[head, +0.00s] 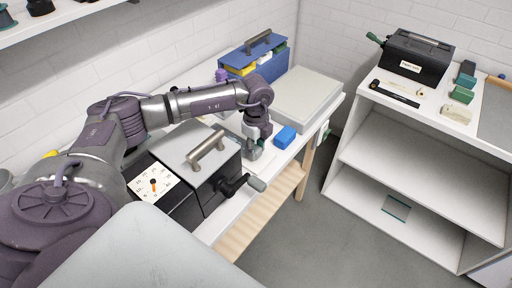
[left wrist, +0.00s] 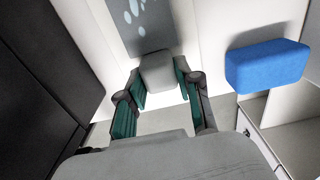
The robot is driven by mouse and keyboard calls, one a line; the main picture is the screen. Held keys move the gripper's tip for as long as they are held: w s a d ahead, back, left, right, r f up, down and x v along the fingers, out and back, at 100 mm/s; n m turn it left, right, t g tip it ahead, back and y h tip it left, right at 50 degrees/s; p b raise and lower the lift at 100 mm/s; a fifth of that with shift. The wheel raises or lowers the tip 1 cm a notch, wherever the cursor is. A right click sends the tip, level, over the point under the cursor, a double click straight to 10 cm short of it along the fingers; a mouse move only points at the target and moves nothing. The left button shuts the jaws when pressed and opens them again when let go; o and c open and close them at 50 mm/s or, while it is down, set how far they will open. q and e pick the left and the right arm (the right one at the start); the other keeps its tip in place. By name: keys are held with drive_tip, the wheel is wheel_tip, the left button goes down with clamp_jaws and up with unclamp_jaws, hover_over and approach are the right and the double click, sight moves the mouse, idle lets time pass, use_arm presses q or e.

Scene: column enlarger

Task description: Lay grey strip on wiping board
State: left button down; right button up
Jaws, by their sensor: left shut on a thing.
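My left gripper (head: 253,150) is low over the white worktop, between a dark machine and a blue block. In the left wrist view the left gripper (left wrist: 160,85) is shut on a small grey block-like end piece (left wrist: 158,72). A dark grey strip with pale blue spots (left wrist: 142,25) runs away from this piece over a white surface; it looks joined to it. The strip cannot be made out in the head view. Whether the white surface under it is the wiping board I cannot tell. My right gripper is not in view.
The blue block (head: 285,137) lies close to the right of the gripper. The dark machine with a metal handle (head: 207,150) and crank stands to its left, beside a dial timer (head: 153,182). A pale tray (head: 305,98) and blue box (head: 255,66) stand behind.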

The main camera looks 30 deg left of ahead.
use_arm(q)
drive_tip(key=shift+f, duration=0.15)
drive_tip(key=c, duration=0.7)
unclamp_jaws()
drive_tip(key=shift+r+p, duration=2.75)
drive_tip(key=shift+r, duration=1.25)
wheel_tip(320, 180, up, 12)
drive_tip(key=shift+f, duration=0.1)
